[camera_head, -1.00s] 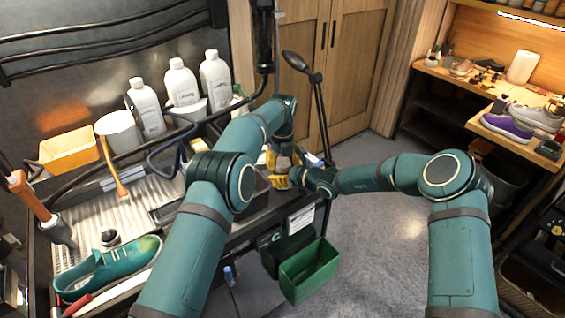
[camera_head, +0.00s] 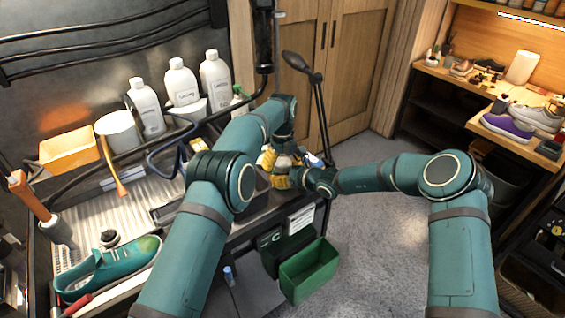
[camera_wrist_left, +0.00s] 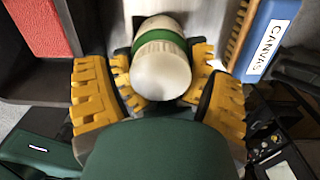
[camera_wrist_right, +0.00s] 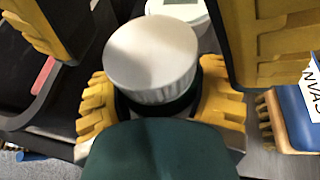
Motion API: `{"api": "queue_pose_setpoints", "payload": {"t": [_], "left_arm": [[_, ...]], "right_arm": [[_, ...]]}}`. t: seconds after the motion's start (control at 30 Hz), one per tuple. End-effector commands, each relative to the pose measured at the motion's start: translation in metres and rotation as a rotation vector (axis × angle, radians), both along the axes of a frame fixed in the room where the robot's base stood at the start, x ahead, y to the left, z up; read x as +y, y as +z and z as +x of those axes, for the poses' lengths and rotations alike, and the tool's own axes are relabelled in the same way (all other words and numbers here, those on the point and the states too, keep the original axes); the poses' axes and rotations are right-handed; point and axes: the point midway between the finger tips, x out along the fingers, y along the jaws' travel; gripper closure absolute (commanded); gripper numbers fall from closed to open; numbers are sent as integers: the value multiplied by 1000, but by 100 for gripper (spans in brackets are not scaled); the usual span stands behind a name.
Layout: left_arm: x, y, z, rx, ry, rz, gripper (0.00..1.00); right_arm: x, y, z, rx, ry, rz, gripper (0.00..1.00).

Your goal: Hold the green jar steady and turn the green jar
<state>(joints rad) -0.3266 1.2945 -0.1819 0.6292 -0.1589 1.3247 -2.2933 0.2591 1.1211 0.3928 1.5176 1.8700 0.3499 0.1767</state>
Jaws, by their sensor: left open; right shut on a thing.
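The green jar shows in the left wrist view as a pale round body with a green band (camera_wrist_left: 160,42) and a white lid (camera_wrist_left: 161,70). In the right wrist view its white ribbed lid (camera_wrist_right: 150,57) is above a dark rim. My right gripper (camera_wrist_right: 160,105) is shut around the jar, a yellow finger on each side below the lid. My left gripper (camera_wrist_left: 158,98) is open, its yellow fingers spread on both sides of the lid with visible gaps. In the head view both grippers meet at the bench's right end, and my arms mostly hide the jar.
A blue-backed brush (camera_wrist_left: 262,42) labelled CANVAS lies close beside the jar. A red block (camera_wrist_left: 38,25) sits in a dark tray opposite. White bottles (camera_head: 181,84) stand behind the bench, a green shoe (camera_head: 108,268) lies at left, and a green bin (camera_head: 309,270) is below.

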Motion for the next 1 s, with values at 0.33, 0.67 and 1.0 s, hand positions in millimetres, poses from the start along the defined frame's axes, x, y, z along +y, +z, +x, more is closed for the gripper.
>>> {"api": "queue_pose_setpoints", "payload": {"t": [0.33, 0.67, 1.0], "left_arm": [[0, 40, 1, -3, 0, -2, 18], [-2, 60, 1, -3, -147, -5, 15], [0, 64, 0, -1, -301, -2, 15]], "right_arm": [[0, 1, 0, -1, 0, 2, 100], [0, 1, 0, -1, 0, 1, 100], [0, 1, 0, -1, 0, 1, 100]]}}
